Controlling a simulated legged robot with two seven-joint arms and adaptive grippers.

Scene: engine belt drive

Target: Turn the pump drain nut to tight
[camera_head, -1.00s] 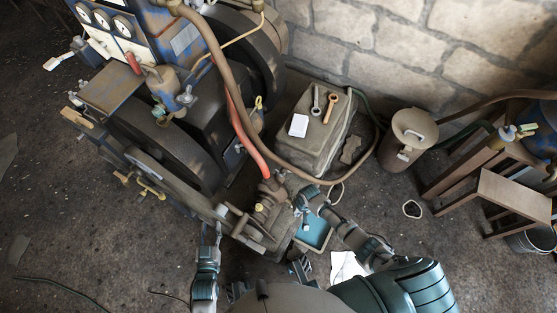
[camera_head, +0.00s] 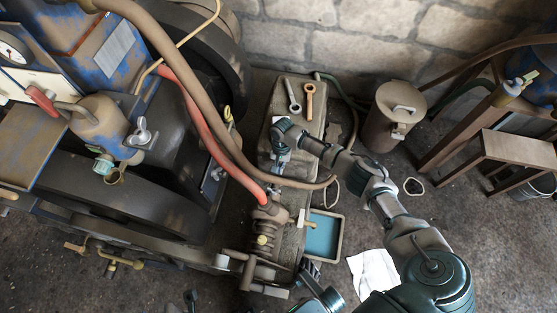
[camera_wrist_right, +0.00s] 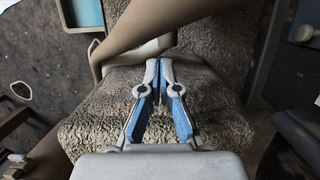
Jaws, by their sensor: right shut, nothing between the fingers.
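My right gripper (camera_head: 280,166) is over the stone block, up and away from the pump. In the right wrist view its fingers (camera_wrist_right: 159,62) are together and empty.
The stone block (camera_head: 262,100) carries two wrenches (camera_head: 302,98). A teal tray (camera_head: 323,238) lies right of the pump. The brown hose crosses beyond my fingers in the wrist view (camera_wrist_right: 150,28).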

